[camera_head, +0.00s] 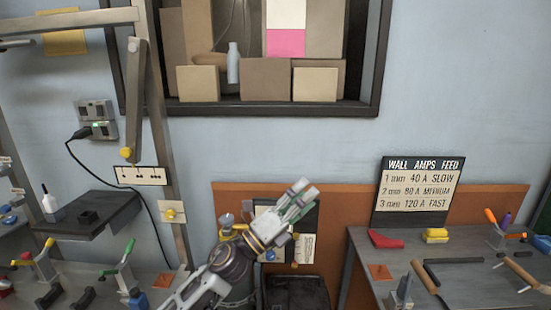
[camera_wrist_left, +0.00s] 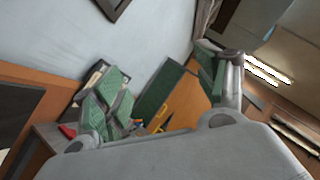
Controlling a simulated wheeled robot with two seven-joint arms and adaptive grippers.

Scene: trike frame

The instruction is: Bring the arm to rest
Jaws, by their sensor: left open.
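My left arm comes up from the bottom middle of the head view. Its left gripper (camera_head: 300,198) points up and to the right, in front of the orange backboard between the two benches. The gripper is open and nothing shows between its green-padded fingers. In the left wrist view the fingers of the left gripper (camera_wrist_left: 163,88) stand wide apart, with wall and bench behind the gap. The gripper appears clear of the benches. My right gripper does not show in either view.
The right bench (camera_head: 465,272) holds clamps, a red item (camera_head: 385,239), a yellow block (camera_head: 436,235) and a sign (camera_head: 417,192). A left bench (camera_head: 75,275) has more clamps. A small dark shelf (camera_head: 100,213) and a metal frame stand at left. A box-filled wall shelf (camera_head: 270,108) hangs above.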

